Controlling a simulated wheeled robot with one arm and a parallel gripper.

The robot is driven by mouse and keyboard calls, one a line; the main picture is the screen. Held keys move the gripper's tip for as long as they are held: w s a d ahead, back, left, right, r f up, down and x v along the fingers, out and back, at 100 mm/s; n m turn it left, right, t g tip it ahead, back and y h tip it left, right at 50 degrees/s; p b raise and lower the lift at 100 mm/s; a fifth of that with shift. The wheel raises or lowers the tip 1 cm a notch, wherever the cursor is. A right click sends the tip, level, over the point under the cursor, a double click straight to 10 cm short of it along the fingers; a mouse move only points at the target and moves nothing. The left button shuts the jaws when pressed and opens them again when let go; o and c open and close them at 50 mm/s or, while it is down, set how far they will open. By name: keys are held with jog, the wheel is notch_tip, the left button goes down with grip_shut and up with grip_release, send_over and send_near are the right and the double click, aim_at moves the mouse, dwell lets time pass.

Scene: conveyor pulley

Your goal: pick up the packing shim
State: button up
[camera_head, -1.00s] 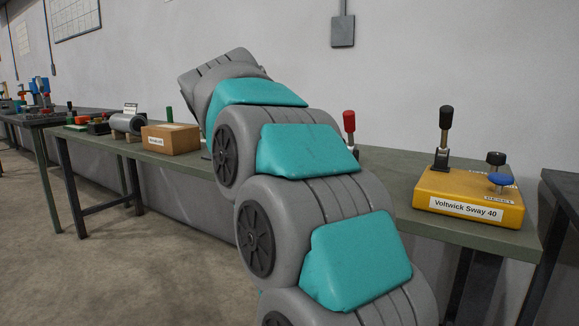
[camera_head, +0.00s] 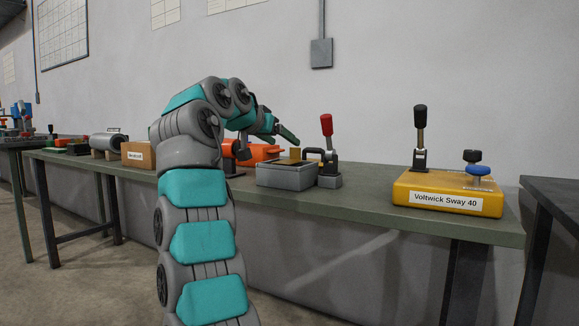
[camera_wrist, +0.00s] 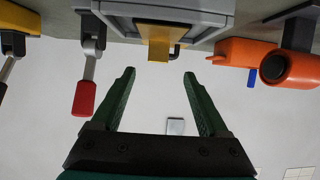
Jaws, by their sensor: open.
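A small yellow-brown block (camera_head: 295,155) stands at the grey tray-like box (camera_head: 286,177) on the green bench; I take it for the packing shim, though no label shows. In the wrist view the yellow piece (camera_wrist: 159,42) sticks out past the edge of the grey box (camera_wrist: 205,18), between and beyond my fingertips. My gripper (camera_wrist: 159,73) is open with green fingers and nothing between them. In the head view my gripper (camera_head: 287,134) is above and behind the grey box, apart from the yellow piece.
A red-handled lever clamp (camera_head: 327,130) stands just right of the grey box. An orange object (camera_head: 262,152) lies to its left, partly behind my arm. A yellow Voltwick Sway 40 unit (camera_head: 440,195) and a cardboard box (camera_head: 137,155) are farther off. Bare bench (camera_head: 370,203) lies between clamp and unit.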

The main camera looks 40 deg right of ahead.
aim_at(295, 150)
jog(key=shift+x, duration=1.05)
jog(key=x, duration=0.5)
jog(key=shift+d+f+p, duration=0.3)
jog(key=shift+f, duration=0.15)
grip_shut()
